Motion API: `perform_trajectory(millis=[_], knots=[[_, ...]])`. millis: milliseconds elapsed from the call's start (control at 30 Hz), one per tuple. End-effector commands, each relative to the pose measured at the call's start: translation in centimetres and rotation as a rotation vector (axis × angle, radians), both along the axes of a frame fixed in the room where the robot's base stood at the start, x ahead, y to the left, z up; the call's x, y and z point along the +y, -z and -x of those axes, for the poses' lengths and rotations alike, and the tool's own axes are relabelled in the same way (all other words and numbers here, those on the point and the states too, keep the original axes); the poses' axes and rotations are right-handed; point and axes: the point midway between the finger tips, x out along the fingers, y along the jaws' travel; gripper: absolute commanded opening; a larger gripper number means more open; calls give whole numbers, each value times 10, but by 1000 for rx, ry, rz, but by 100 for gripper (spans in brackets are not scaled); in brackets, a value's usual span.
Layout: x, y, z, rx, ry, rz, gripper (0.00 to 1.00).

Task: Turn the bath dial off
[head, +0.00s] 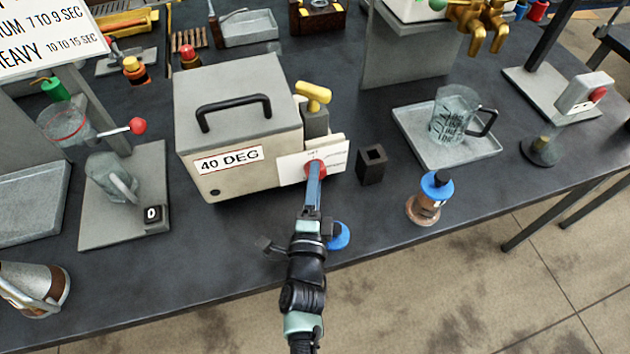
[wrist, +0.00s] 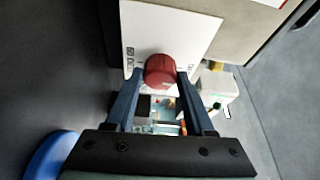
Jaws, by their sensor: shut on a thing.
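The bath (head: 230,125) is a beige box with a black handle and a "40 DEG" label. A white plate (head: 300,162) with small markings is at its right front corner. The red bath dial (wrist: 160,71) sits on this plate, and its red edge shows in the head view (head: 316,168). My gripper (head: 315,178) is at the dial, with its blue fingers on either side of it. In the wrist view my gripper (wrist: 160,82) is shut on the dial. The dial's pointer and setting cannot be read.
A yellow-handled valve (head: 314,97) stands just behind the plate. A blue round object (head: 339,236) is close beside my wrist. A glass mug (head: 455,113) stands on a tray further right.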

Motion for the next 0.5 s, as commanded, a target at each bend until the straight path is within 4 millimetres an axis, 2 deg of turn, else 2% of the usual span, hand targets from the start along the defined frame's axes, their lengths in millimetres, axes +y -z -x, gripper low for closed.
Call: perform_trajectory(millis=[233,267,400,500], knots=[[0,0,0,1,-1,1,0],[0,0,0,1,-1,1,57],[0,0,0,1,0,0,83],[0,0,0,1,0,0,84]])
